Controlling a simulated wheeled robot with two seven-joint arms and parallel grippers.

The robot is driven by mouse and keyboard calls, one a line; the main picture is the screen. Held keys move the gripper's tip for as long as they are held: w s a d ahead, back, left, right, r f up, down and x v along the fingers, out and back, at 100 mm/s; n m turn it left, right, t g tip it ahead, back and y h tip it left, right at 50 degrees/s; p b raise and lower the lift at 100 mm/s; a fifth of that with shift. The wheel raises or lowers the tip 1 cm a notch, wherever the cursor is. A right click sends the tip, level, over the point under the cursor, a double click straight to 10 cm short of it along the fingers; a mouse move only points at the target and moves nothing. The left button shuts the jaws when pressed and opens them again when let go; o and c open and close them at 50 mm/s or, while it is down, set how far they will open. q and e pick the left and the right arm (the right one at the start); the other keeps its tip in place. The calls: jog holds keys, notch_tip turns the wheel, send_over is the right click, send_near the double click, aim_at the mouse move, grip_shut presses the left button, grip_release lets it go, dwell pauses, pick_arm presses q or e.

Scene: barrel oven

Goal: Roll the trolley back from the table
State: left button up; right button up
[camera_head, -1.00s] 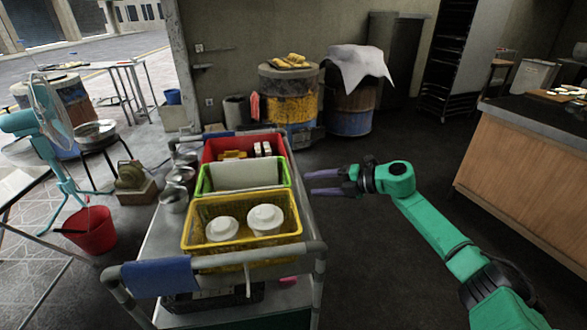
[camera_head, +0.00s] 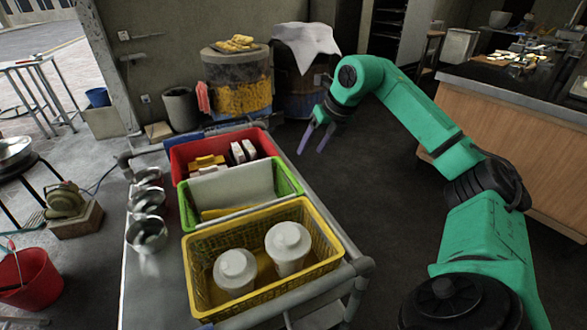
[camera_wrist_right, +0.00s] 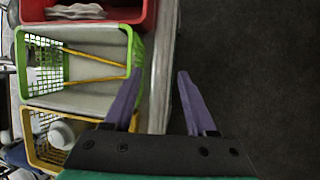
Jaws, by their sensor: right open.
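The trolley (camera_head: 150,285) stands in front of me, carrying a red crate (camera_head: 176,152), a green crate (camera_head: 186,210) and a yellow crate (camera_head: 195,270). Its grey near corner rail (camera_head: 357,268) shows at lower right of the crates. My right gripper (camera_head: 308,140) is open and empty, pointing down beyond the trolley's right side. In the right wrist view, its fingers (camera_wrist_right: 155,88) appear either side of the trolley's long grey edge (camera_wrist_right: 161,55). I cannot tell their height over it, and no contact shows. My left gripper is out of view.
A wood-fronted counter (camera_head: 510,140) stands at right. Barrels (camera_head: 240,85) stand behind the trolley. A red bucket (camera_head: 32,280) and a stool are at left. Metal pots (camera_head: 148,235) sit on the trolley's left side. Dark floor is clear between trolley and counter.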

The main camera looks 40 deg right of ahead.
aim_at(296, 171)
jog(key=x, duration=1)
jog(key=shift+w+a+f, duration=0.15)
jog(key=shift+w+f, duration=0.1)
jog(key=shift+w, duration=0.1)
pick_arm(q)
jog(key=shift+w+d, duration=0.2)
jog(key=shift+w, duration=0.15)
pick_arm(e)
grip_shut()
